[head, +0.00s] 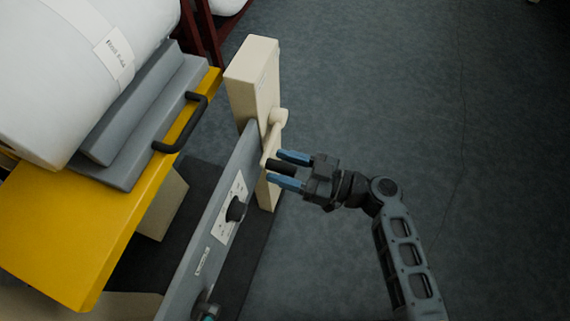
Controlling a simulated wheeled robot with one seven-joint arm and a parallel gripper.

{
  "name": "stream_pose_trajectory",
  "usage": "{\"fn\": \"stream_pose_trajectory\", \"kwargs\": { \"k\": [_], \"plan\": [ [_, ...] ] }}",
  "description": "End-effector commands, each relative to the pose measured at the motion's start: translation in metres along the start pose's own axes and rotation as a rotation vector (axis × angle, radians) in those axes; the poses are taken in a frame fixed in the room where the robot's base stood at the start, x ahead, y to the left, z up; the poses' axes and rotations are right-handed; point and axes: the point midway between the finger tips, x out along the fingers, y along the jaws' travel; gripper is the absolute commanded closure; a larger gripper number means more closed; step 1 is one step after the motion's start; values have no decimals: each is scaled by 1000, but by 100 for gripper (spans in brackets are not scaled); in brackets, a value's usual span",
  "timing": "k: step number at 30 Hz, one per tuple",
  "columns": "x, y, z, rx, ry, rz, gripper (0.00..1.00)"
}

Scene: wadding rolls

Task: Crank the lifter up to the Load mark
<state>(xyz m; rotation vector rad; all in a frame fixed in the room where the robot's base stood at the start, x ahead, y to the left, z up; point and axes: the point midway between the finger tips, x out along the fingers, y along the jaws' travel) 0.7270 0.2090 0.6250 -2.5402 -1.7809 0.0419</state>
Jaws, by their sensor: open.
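The lifter has a yellow platform (95,250) on the left and a cream post (253,75) at its right end. A cream crank arm (272,140) is on the side of the post, with a dark crank handle (281,167) at its lower end. My gripper (292,170) is open, its two blue fingers on either side of the handle. I cannot tell whether they touch it. A grey panel (190,262) beside the platform carries a white plate with a dark knob (235,209). I cannot make out which marking is Load.
A large white wrapped roll (70,75) lies in a grey cradle (140,130) on the platform. A black bar handle (183,128) stands at the platform's edge. Dark red rack posts (208,35) are at the back. The grey floor (400,80) to the right is clear.

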Motion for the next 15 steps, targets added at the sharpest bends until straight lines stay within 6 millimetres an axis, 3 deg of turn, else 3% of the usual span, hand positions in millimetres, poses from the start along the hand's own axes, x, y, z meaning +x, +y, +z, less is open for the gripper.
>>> {"fn": "stream_pose_trajectory", "kwargs": {
  "k": [3,15],
  "plan": [
    [0,0,0,0,0,0,47],
    [0,0,0,0,0,0,86]
  ]
}}
